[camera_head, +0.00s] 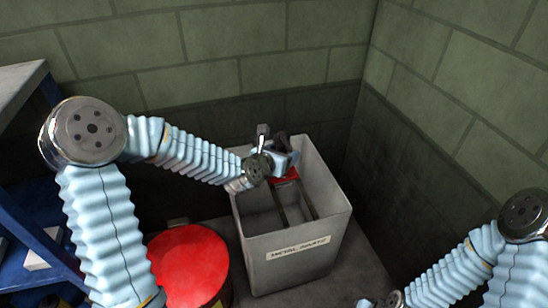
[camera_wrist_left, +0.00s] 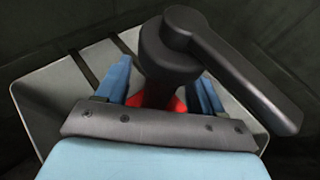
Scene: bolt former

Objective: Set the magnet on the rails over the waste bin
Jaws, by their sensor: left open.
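The magnet has a red body (camera_head: 287,175) and a dark lever handle (camera_wrist_left: 235,75). It is at the far end of the two dark rails (camera_head: 307,203) that cross the grey waste bin (camera_head: 295,262). The wrist view shows the red part low between my blue fingers. My left gripper (camera_head: 284,157) is open around the magnet, with a finger on each side. Whether the fingers touch it, and whether its underside rests on the rails, is hidden. My right arm is at the lower right, its gripper cut off by the frame edge.
A red-topped drum (camera_head: 190,265) stands left of the bin. A blue shelf (camera_head: 35,230) with a grey top is at the far left. Block walls (camera_head: 240,75) close in behind and to the right. Some bare floor (camera_head: 355,270) shows right of the bin.

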